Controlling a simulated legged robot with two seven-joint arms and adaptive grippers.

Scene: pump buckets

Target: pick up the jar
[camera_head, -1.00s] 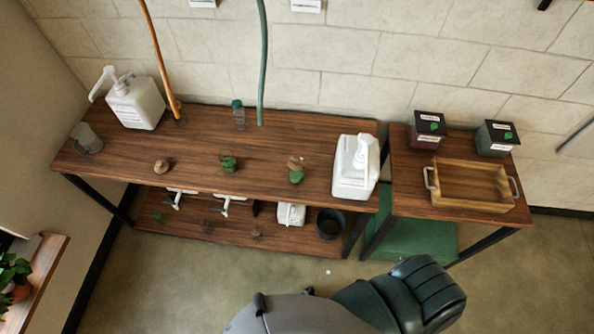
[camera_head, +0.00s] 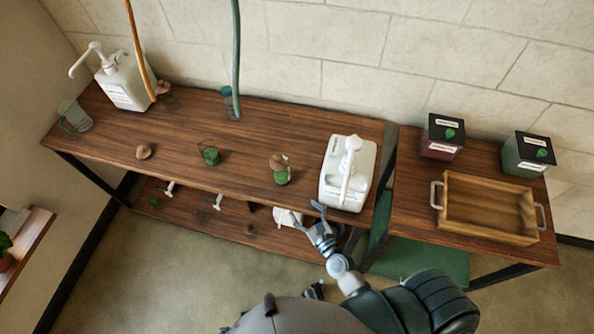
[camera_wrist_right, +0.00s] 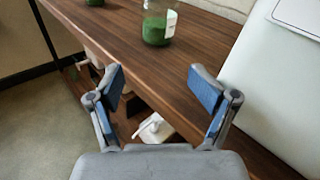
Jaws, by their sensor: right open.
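A small glass jar with green contents (camera_head: 281,177) and a brown lid stands upright near the table's front edge, left of the right-hand white pump bottle. In the right wrist view the jar (camera_wrist_right: 158,30) shows a white label; its top is cut off. A second green jar (camera_head: 210,157) stands farther left, and only its base shows in the wrist view. My right gripper (camera_head: 320,222) is open and empty, in front of the table's edge and lower right of the nearer jar. In the wrist view its fingers (camera_wrist_right: 160,92) are spread, with the jar beyond them. My left gripper is not in view.
White pump bottles stand at the table's right end (camera_head: 346,175) and far left (camera_head: 123,82). A glass jug (camera_head: 75,117) is at the left. A wooden tray (camera_head: 487,233) and two dark boxes (camera_head: 443,136) (camera_head: 527,154) are on the right table. A lower shelf (camera_head: 232,228) holds more items.

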